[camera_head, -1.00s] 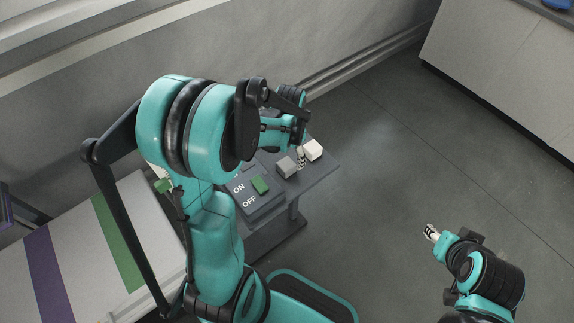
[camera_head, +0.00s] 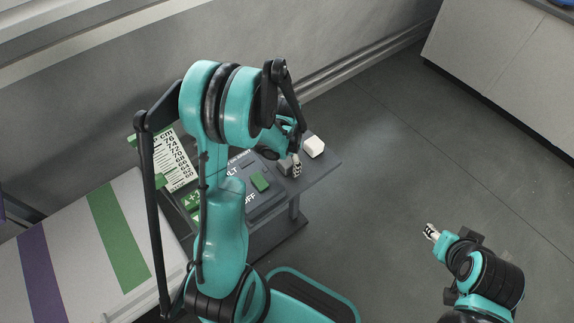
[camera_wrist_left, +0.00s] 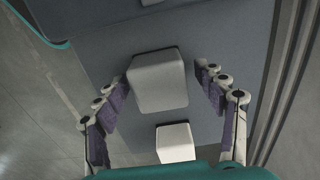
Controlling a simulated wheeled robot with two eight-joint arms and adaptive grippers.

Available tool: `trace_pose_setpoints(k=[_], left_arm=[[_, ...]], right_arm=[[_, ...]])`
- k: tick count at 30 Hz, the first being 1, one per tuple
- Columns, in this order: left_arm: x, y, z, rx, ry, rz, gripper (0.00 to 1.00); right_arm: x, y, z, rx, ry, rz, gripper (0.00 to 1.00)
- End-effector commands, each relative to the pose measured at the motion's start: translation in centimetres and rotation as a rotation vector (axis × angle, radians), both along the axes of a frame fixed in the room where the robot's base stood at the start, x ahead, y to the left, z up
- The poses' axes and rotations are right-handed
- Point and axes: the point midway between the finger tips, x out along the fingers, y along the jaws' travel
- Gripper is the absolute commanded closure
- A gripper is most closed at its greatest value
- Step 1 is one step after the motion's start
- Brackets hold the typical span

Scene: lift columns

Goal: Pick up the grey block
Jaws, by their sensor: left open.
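The grey block (camera_head: 285,166) sits on the dark grey table beside the control panel in the head view, partly covered by my left gripper (camera_head: 296,167). In the left wrist view the grey block (camera_wrist_left: 158,82) lies between the fingertips of my open left gripper (camera_wrist_left: 162,76). Gaps show on both sides, and I cannot tell how far above it the fingers are. My right gripper (camera_head: 431,232) is at the lower right, away from the table; its jaw opening is too small to tell.
A white block (camera_head: 314,147) sits near the table's far right corner, close to the grey one; it also shows in the left wrist view (camera_wrist_left: 175,143). A panel with a green button (camera_head: 260,182) and a height scale (camera_head: 177,160) stand left. Open floor lies right.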

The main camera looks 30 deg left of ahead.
Motion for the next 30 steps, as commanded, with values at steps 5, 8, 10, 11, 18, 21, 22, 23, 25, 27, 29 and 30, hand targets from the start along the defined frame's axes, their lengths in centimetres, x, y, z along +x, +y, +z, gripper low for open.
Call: trace_pose_setpoints(k=[5,8,10,11,18,21,22,23,25,27,29,30], left_arm=[[0.0,0.0,0.1,0.000,0.000,0.000,0.61],[0.0,0.0,0.1,0.000,0.000,0.000,0.87],[0.0,0.0,0.1,0.000,0.000,0.000,1.00],[0.0,0.0,0.1,0.000,0.000,0.000,1.00],[0.0,0.0,0.2,0.000,0.000,0.000,1.00],[0.0,0.0,0.4,0.000,0.000,0.000,1.00],[0.0,0.0,0.5,0.000,0.000,0.000,1.00],[0.0,0.0,0.7,0.000,0.000,0.000,1.00],[0.0,0.0,1.2,0.000,0.000,0.000,1.00],[0.0,0.0,1.9,0.000,0.000,0.000,1.00],[0.0,0.0,2.6,0.000,0.000,0.000,1.00],[0.0,0.0,2.9,0.000,0.000,0.000,1.00]], right_arm=[[0.0,0.0,0.1,0.000,0.000,0.000,0.60],[0.0,0.0,0.1,0.000,0.000,0.000,0.60],[0.0,0.0,0.1,0.000,0.000,0.000,0.60],[0.0,0.0,0.1,0.000,0.000,0.000,0.60],[0.0,0.0,0.1,0.000,0.000,0.000,0.60],[0.0,0.0,0.2,0.000,0.000,0.000,0.60],[0.0,0.0,0.3,0.000,0.000,0.000,0.60],[0.0,0.0,0.4,0.000,0.000,0.000,0.60],[0.0,0.0,0.7,0.000,0.000,0.000,0.60],[0.0,0.0,1.0,0.000,0.000,0.000,0.60],[0.0,0.0,1.4,0.000,0.000,0.000,0.60],[0.0,0.0,1.6,0.000,0.000,0.000,0.60]])
